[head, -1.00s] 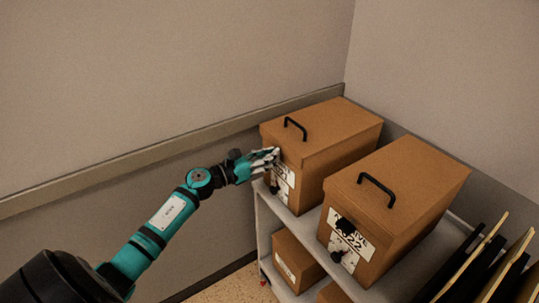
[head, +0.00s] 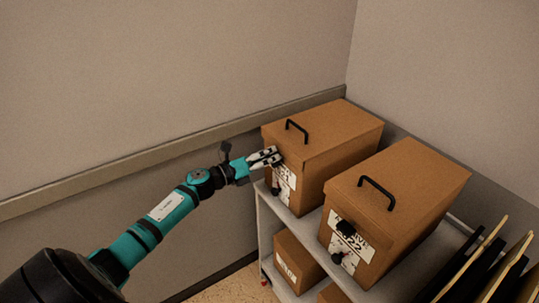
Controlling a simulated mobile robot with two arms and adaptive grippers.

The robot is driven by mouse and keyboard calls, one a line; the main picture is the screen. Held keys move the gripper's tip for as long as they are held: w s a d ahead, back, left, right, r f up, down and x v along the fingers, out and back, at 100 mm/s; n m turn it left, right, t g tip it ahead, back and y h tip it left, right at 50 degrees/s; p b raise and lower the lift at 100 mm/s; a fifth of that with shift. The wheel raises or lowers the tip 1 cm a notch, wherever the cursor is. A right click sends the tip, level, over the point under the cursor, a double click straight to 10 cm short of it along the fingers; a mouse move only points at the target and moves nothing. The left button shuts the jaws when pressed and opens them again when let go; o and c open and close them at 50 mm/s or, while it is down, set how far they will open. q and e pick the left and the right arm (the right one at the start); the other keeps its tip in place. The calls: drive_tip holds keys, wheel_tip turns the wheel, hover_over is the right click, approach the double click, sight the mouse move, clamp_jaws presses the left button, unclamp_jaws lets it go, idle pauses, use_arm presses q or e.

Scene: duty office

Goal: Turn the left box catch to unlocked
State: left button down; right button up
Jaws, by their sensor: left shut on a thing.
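The left box (head: 330,153) is a brown carton with a black handle on its lid, standing on the shelf's top. Its front has a white label (head: 286,184) and a small black knob (head: 275,190) low down. My left gripper (head: 276,156) is at the upper front of this box, beside the label's top. It is shut on a small dark part there, which I take to be the left box catch; the fingers hide most of it, so its setting cannot be read. My right gripper is out of view.
A second brown box (head: 405,195) with a black catch (head: 346,228) and knob stands to the right. The grey shelf (head: 264,215) holds more cartons below. Dark upright folders (head: 480,265) stand at right.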

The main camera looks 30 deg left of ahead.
use_arm(q)
drive_tip(key=n, duration=0.3)
drive_tip(key=n+p, duration=0.1)
drive_tip(key=n, duration=0.1)
drive_tip(key=shift+w+a+f+n, duration=0.1)
drive_tip(key=shift+a+f+n, duration=0.2)
drive_tip(key=shift+f, duration=0.1)
drive_tip(key=n, duration=0.1)
drive_tip(key=n+p, duration=0.1)
drive_tip(key=n, duration=0.1)
drive_tip(key=shift+f+n, duration=0.3)
drive_tip(key=c, duration=1.4)
unclamp_jaws()
drive_tip(key=shift+o, duration=0.2)
